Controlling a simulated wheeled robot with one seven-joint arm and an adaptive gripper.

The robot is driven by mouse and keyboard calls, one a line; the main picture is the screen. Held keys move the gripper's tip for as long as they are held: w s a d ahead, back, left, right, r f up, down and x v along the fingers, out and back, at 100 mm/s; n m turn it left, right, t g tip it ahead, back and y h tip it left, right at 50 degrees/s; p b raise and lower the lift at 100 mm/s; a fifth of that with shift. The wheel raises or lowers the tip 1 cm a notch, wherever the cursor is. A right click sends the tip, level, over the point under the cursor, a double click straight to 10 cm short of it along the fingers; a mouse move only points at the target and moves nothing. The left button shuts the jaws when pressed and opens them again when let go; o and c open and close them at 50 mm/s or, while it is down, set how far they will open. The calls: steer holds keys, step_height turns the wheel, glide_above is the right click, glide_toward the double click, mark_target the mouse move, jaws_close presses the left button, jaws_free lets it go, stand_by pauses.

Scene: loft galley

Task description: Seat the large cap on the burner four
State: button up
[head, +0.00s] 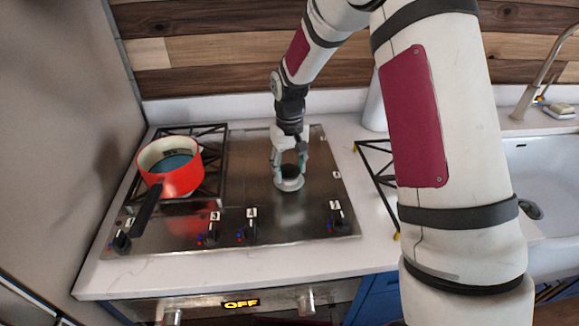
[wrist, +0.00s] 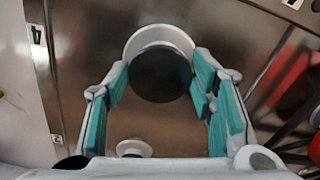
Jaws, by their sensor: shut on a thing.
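The large cap is a dark round disc (wrist: 160,76) between my fingers in the wrist view; it also shows as a dark shape in the head view (head: 290,170). My gripper (head: 289,162) points down over the right half of the hob and is shut on the cap, with the teal finger pads on both sides of it (wrist: 158,88). A pale round burner (head: 289,186) lies under the cap. In the wrist view its rim (wrist: 158,35) shows past the cap's top edge. I cannot tell whether cap and burner touch. A label 4 (head: 251,212) stands by a front knob.
A red pot (head: 182,180) stands on the left grate (head: 213,140), its dark handle toward the front. Another grate (head: 374,160) lies on the counter right of the hob. A smaller pale burner (wrist: 132,147) shows near my palm. The sink (head: 548,175) is far right.

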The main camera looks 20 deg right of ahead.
steer(key=shift+f, duration=0.55)
stand_by(1.0)
steer(key=o, duration=1.3)
steer(key=shift+c, duration=0.2)
steer(key=shift+r+p, duration=0.75)
steer(key=shift+r, duration=2.8)
